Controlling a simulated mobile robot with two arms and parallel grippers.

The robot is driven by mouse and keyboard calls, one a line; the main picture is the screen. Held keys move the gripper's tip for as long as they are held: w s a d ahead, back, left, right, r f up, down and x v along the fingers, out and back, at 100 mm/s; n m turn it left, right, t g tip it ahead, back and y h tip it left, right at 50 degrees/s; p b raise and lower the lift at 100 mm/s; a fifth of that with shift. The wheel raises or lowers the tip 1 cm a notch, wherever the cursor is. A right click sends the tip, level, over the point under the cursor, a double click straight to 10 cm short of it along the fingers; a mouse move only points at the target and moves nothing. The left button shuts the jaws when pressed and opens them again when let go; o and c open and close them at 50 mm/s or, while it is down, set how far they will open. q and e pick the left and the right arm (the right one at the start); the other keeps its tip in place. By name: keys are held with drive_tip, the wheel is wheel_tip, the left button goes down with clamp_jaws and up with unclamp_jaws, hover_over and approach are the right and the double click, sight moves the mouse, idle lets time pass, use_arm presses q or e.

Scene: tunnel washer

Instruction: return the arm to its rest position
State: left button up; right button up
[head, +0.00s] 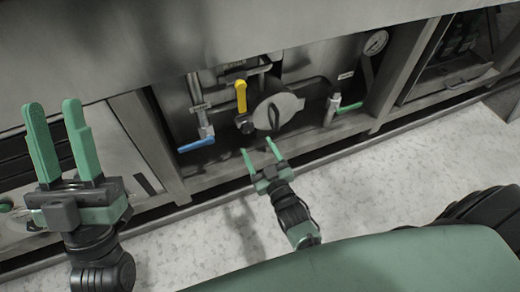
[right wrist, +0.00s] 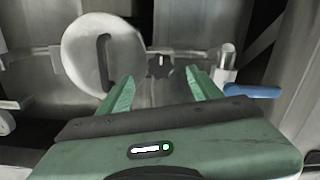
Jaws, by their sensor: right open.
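My right gripper (head: 257,146) is open and empty. It reaches forward, low in front of the recess with valves in the steel machine front. In the right wrist view its two green fingers (right wrist: 160,78) stand apart with nothing between them. Beyond them are a round metal cover (right wrist: 103,55) and a black star knob (right wrist: 160,66). My left gripper (head: 54,106) is raised at the left, its fingers apart and pointing up, with nothing between them.
The recess holds a blue lever (head: 196,144), a yellow handle (head: 241,96), the round cover (head: 278,110), a green lever (head: 349,107) and a gauge (head: 375,42). A frame rail (head: 285,146) runs below. The speckled floor (head: 400,180) right of my right gripper is clear.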

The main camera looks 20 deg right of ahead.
use_arm(q)
drive_tip(key=shift+w+d+f+g, duration=0.1)
drive_tip(key=shift+w+f+g, duration=0.35)
drive_tip(key=shift+w, duration=0.25)
use_arm(e)
drive_tip(key=shift+s, duration=0.6)
